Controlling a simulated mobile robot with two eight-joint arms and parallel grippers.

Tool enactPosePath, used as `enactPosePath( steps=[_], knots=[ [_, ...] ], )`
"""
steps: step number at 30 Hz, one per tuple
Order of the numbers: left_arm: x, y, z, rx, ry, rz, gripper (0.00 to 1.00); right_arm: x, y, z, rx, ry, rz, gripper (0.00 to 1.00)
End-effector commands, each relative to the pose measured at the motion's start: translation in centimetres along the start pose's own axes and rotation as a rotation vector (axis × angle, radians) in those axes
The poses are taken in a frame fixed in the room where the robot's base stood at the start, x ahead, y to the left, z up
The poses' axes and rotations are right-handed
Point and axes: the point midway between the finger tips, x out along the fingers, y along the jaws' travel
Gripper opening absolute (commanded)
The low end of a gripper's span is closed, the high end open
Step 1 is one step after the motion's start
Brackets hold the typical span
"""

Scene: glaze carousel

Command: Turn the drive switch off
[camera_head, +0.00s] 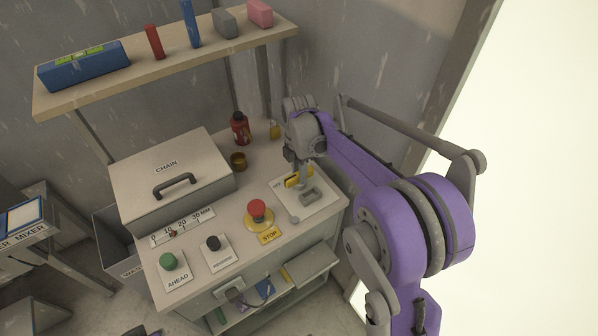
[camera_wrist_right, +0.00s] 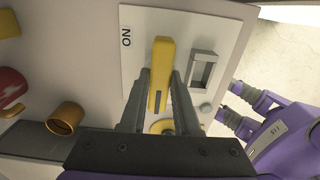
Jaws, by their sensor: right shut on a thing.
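The drive switch is a yellow handle (camera_head: 291,181) on a white plate (camera_head: 325,207) at the right end of the bench. In the right wrist view the yellow handle (camera_wrist_right: 161,60) stands between my fingers, and an ON label (camera_wrist_right: 126,37) is beside its far end. My right gripper (camera_head: 300,176) comes down from above and is shut on the handle. Its two fingers flank the handle in the right wrist view (camera_wrist_right: 161,85). A small label by the handle in the head view is hard to read. My left gripper is not in view.
A grey rectangular loop (camera_head: 311,195) stands on the plate close to the handle. A red STOP button (camera_head: 257,208) is left of it. A yellow padlock (camera_head: 275,130), red bottle (camera_head: 240,128) and brown cup (camera_head: 238,161) stand behind. The CHAIN box (camera_head: 165,165) fills the left.

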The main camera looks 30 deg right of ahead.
Motion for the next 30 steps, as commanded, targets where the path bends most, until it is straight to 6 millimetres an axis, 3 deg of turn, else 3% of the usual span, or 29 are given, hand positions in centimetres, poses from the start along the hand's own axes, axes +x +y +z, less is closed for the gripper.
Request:
enactPosePath(
  steps=[3,4,8,20,30],
  knots=[
    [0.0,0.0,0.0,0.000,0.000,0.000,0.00,0.0,0.0,0.0,-0.001,-0.001,0.001,0.00],
    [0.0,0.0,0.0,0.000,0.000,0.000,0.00,0.0,0.0,0.0,-0.001,-0.001,0.001,0.35],
    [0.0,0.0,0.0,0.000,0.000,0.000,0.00,0.0,0.0,0.0,-0.001,-0.001,0.001,0.59],
    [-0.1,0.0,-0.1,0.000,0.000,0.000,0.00,-0.8,0.0,0.0,0.000,-0.001,0.000,0.60],
    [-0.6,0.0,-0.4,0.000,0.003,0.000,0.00,-7.2,0.0,0.0,0.000,-0.001,0.001,0.60]
  ],
)
